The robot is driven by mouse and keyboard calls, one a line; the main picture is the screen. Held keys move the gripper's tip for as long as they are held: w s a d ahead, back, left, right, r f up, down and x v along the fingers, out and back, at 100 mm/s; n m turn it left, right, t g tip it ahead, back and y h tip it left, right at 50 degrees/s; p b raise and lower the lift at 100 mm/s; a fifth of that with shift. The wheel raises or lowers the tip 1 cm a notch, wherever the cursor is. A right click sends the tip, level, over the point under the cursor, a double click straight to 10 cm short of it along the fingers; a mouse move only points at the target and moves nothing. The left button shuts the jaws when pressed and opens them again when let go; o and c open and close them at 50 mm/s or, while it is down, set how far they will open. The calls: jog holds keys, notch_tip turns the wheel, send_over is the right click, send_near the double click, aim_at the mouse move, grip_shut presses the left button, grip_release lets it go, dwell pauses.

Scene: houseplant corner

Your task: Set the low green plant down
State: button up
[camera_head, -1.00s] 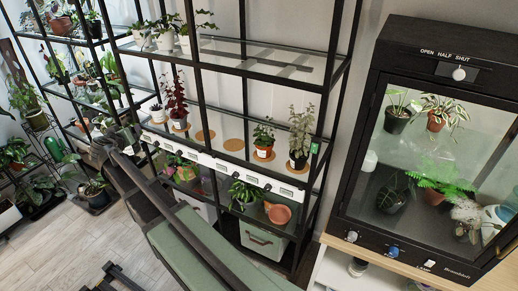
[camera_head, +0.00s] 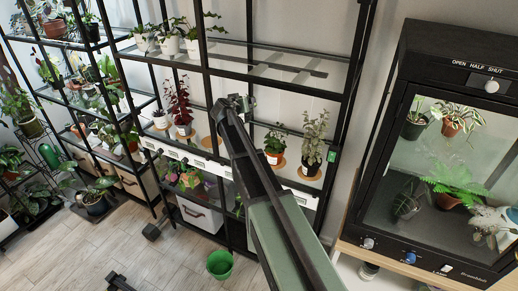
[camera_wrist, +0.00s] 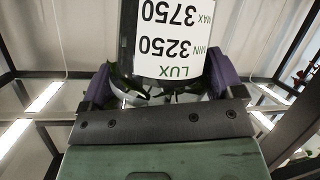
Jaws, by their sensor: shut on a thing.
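My gripper (camera_wrist: 160,82) is shut on a dark pot (camera_wrist: 128,45) in the wrist view, with purple pads on both sides of it. The pot bears a white label (camera_wrist: 168,38), upside down in view, reading LUX, MIN 3250, MAX 3750. No contact with the shelf is visible.
The mid shelf holds a red-leaved plant (camera_head: 183,107), a small green plant (camera_head: 274,146) and a grey-green plant (camera_head: 314,137). A cork disc (camera_head: 207,143) shows bare beside my arm. A glass cabinet (camera_head: 438,185) stands right. A green bucket (camera_head: 220,264) is on the floor.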

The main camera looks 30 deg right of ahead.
jog(key=w, duration=0.2)
jog(key=w+r, duration=0.1)
jog(key=w, duration=0.1)
jog(key=shift+d, duration=0.35)
notch_tip(320, 180, down, 21)
jog(key=b, duration=2)
jog(key=shift+r, duration=0.1)
jog(key=shift+s+r, duration=0.1)
jog(key=shift+r, duration=0.25)
jog(key=shift+f, duration=0.25)
jog(key=o, duration=0.8)
jog(key=shift+r, duration=0.25)
jog(key=p+v, duration=0.5)
jog(key=v, duration=0.7)
jog(key=shift+s+a+f+n+g+y+p, duration=0.25)
jog(key=shift+s+a+f+n+g+y, duration=1.05)
jog(key=shift+s+a, duration=2.8)
jog(key=shift+s+a+f+n+g+y+p, duration=0.25)
jog(key=shift+s+a+f+n+g+y, duration=0.95)
jog(key=shift+s, duration=5.55)
jog(key=shift+s+a+f+n+g+y+p, duration=0.4)
jog(key=shift+s+a+f+g+y, duration=2.05)
jog(key=shift+s, duration=3)
